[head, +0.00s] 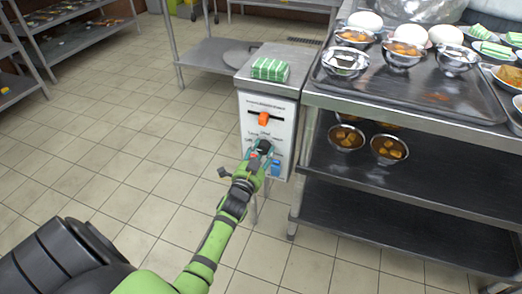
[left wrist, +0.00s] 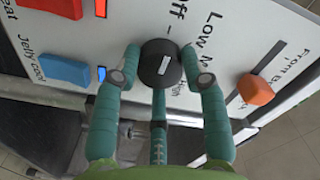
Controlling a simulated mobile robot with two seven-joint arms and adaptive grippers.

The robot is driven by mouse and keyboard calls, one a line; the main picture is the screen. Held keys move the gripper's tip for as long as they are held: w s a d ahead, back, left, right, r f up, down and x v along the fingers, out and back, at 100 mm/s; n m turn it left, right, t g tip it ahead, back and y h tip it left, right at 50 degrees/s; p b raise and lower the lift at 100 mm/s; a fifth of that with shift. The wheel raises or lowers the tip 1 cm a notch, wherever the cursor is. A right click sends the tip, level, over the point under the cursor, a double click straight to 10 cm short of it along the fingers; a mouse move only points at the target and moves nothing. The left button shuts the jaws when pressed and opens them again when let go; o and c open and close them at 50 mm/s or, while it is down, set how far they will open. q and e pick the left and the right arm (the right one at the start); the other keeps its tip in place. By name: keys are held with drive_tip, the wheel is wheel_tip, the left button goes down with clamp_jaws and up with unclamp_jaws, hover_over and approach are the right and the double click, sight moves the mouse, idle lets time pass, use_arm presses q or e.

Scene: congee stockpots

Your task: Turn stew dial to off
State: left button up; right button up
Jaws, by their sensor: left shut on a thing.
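The stew dial (left wrist: 163,64) is a round black knob with a short white mark on its face. It sits on a white control panel (head: 283,112) with printed labels, "Low" and part of "Off" among them in the left wrist view. My left gripper (head: 259,157) reaches the panel from below and is shut on the dial. In the left wrist view its green fingers (left wrist: 161,70) stand on both sides of the knob. The white mark runs roughly toward the "Off" side, but I cannot tell the exact setting. My right gripper is not in view.
An orange slider knob (head: 263,119) sits above the dial. A blue switch (head: 275,167) and a red switch (left wrist: 59,13) are close by. A green-striped cloth (head: 270,69) lies on top of the unit.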

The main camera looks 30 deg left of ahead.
use_arm(q)
drive_tip(key=shift+w+d, duration=0.1)
drive_tip(key=shift+d, duration=0.15)
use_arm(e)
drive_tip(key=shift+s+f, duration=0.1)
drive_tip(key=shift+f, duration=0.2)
use_arm(q)
drive_tip(key=shift+r, duration=0.1)
drive_tip(key=o, duration=1.2)
drive_tip(key=shift+c, duration=0.2)
drive_tip(key=shift+a, duration=0.1)
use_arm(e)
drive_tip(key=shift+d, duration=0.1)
use_arm(q)
drive_tip(key=shift+s, duration=0.5)
drive_tip(key=v, duration=1.1)
